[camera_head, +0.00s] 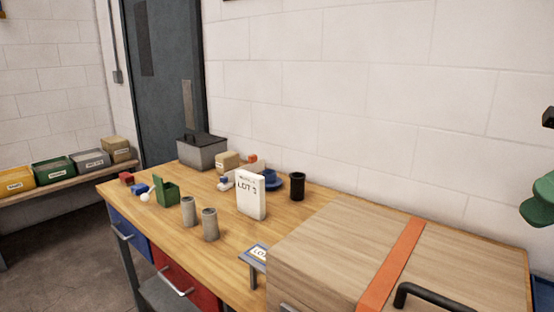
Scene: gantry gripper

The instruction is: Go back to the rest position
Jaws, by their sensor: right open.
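Only part of my right gripper (548,118) shows, as a dark piece cut off by the right edge of the head view. It is open, high in front of the white wall and well clear of the things on the workbench (225,262). A green rounded part shows just below it, also cut off by the edge. My left gripper is out of view.
A large wooden box (340,245) with an orange strap and black handle fills the bench's right end. A white LOT 3 block (251,195), two grey cylinders, a black cup (297,186) and a grey toolbox (202,152) stand further left.

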